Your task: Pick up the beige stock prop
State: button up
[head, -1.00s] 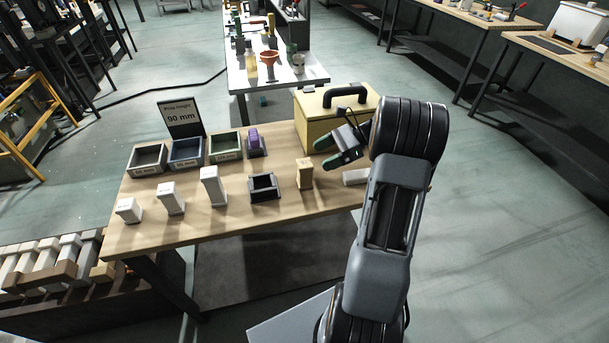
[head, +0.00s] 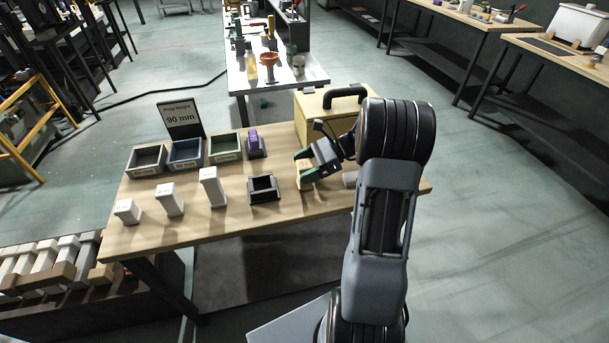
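The beige stock prop (head: 303,168) stands upright on the wooden table, right of the small black open-topped holder. My gripper (head: 304,167) is low over the table at the prop, reaching in from the right. Its two green-tipped fingers are apart, one on the far side of the prop and one on the near side. The near finger hides the prop's lower part. I cannot tell whether either finger touches it.
Three white props (head: 170,200) stand to the left, beside the black holder (head: 263,189). Three bins (head: 146,160), a purple-topped item (head: 254,146) and a "90 mm" sign (head: 181,118) are behind. A yellow case (head: 312,108) stands close behind my gripper. A white piece (head: 350,179) lies to its right.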

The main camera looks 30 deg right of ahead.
jog(key=c, duration=1)
